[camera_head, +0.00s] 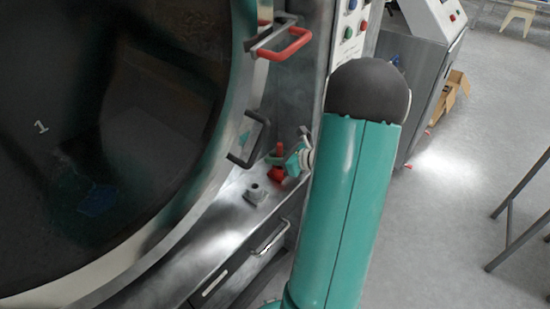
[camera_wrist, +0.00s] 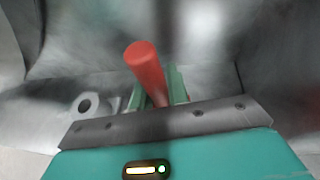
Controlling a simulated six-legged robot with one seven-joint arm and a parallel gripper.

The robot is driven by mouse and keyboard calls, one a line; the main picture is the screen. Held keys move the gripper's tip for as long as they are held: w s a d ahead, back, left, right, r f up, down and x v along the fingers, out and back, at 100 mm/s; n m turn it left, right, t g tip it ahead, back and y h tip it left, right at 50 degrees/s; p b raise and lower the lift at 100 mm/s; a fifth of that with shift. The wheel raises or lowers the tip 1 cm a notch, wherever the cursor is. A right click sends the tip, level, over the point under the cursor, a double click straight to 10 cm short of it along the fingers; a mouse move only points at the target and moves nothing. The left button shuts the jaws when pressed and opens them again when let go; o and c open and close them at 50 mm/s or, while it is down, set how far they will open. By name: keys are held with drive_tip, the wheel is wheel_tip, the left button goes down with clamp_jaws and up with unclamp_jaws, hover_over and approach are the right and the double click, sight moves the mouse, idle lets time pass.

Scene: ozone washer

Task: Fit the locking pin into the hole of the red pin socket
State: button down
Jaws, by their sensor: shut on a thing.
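My gripper (camera_head: 283,161) is beside the washer's front ledge, shut on a red cylinder, the locking pin (camera_wrist: 146,66). In the wrist view the pin stands up between the two green fingers, its round end above them. In the head view red shows above the fingers and as a wider red part (camera_head: 277,174) below them; I cannot tell if that is one piece with the pin. A grey fitting with a round hole (camera_head: 256,193) sits on the ledge, left of the gripper and apart from it. It also shows in the wrist view (camera_wrist: 88,104), left of the fingers; its hole looks empty.
The washer's large round door (camera_head: 110,120) fills the left. A dark handle (camera_head: 248,146) and a red handle (camera_head: 289,45) stick out near the gripper. A drawer handle (camera_head: 270,237) is below the ledge.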

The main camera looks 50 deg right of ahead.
drive_tip(key=shift+f, duration=0.2)
drive_tip(key=c, duration=1.3)
unclamp_jaws()
drive_tip(key=shift+c, duration=0.2)
drive_tip(key=shift+r, duration=0.15)
drive_tip(key=shift+s+d+r, duration=0.1)
drive_tip(key=shift+s+r, duration=0.05)
drive_tip(key=shift+s, duration=0.15)
drive_tip(key=v, duration=1.1)
